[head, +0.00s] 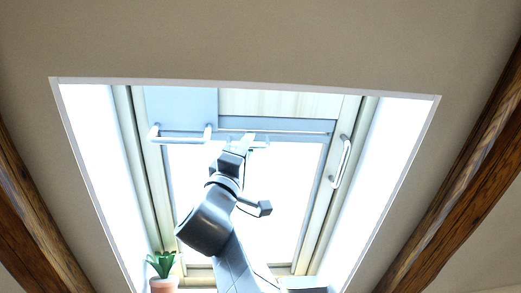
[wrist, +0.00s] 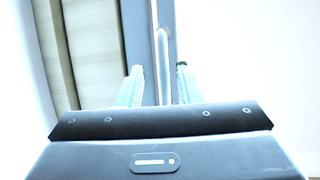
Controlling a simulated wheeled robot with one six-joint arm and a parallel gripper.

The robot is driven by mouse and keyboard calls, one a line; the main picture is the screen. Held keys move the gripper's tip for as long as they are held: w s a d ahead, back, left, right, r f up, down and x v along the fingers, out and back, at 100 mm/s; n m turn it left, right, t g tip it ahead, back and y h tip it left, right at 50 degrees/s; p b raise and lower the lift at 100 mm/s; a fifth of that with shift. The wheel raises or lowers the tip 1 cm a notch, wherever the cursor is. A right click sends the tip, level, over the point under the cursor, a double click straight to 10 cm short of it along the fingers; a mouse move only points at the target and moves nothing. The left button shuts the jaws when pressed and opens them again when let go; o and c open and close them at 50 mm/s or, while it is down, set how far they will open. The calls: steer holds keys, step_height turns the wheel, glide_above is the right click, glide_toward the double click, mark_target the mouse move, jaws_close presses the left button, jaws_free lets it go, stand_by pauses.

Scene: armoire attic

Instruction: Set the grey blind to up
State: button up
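The grey blind (head: 300,125) shows in the head view as a grey band across the top of the roof window, with bright glass below it. A pale bar handle (head: 180,135) runs along its lower edge. In the wrist view the grey strip of the blind (wrist: 158,15) and the bar handle (wrist: 163,50) run upright in the picture. My gripper (wrist: 160,85) is at the handle, one finger on each side of the bar, with a gap showing on both sides. It is open. In the head view my gripper (head: 256,143) is small and partly hidden by my wrist.
A white handle (head: 342,162) is on the right side of the window frame. A potted plant (head: 163,268) stands at the lower left of the recess. Bright slanted side walls (head: 395,150) bound the opening, and wooden beams (head: 455,180) flank it.

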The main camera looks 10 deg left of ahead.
steer(key=b+v, duration=0.5)
steer(key=v, duration=0.7)
steer(key=shift+s, duration=0.15)
steer(key=shift+r, duration=0.1)
steer(key=p+x, duration=0.6)
steer(key=x, duration=0.7)
steer(key=shift+w+p, duration=0.25)
steer(key=shift+p, duration=0.05)
steer(key=shift+w+d+r, duration=0.1)
steer(key=shift+w, duration=0.15)
steer(key=shift+w+f, duration=0.2)
steer(key=shift+f, duration=0.15)
